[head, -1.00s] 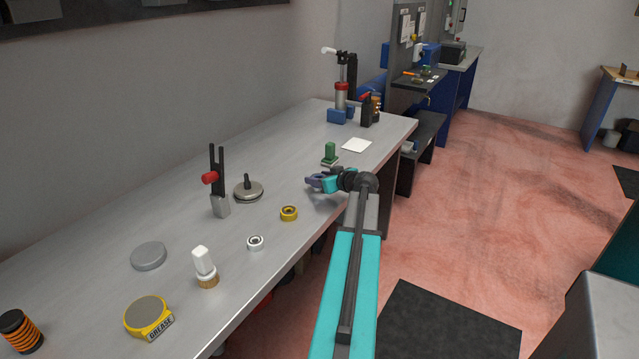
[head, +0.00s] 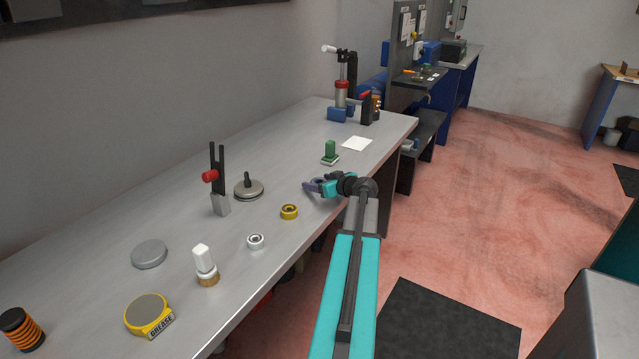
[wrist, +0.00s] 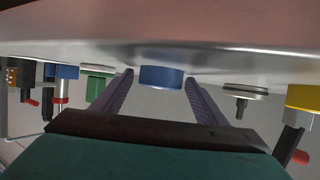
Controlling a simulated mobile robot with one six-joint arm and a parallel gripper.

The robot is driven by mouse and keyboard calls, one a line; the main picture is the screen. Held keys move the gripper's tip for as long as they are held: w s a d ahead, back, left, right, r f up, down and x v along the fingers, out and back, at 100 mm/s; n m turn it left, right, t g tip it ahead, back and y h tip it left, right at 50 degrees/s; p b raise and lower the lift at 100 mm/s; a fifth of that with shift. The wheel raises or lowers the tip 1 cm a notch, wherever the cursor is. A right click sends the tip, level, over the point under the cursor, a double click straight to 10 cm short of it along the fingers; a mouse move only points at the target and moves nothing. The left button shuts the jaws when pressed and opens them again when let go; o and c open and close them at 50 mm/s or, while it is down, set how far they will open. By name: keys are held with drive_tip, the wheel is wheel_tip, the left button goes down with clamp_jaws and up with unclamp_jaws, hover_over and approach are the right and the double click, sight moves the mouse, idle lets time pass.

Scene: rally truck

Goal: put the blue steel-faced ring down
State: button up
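The blue ring (wrist: 161,77) shows in the wrist view, which sees the bench upside down. It sits against the bench top between my two fingers. My gripper (wrist: 161,82) is open, with a narrow gap on each side of the ring. In the head view my gripper (head: 313,188) is low over the bench near its front edge. The ring cannot be made out there, and its steel face does not show.
A grey lidded disc (head: 248,190), a white pad (head: 357,143) and a silver ring (head: 255,241) are around.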

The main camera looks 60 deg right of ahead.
drive_tip(key=shift+r+p, duration=0.2)
drive_tip(key=shift+p, duration=0.15)
drive_tip(key=shift+s+a, duration=0.15)
drive_tip(key=shift+s, duration=0.2)
drive_tip(key=b+v, duration=0.2)
drive_tip(key=v, duration=0.9)
drive_tip(key=shift+s+b, duration=0.1)
drive_tip(key=shift+b, duration=0.2)
idle(0.5)
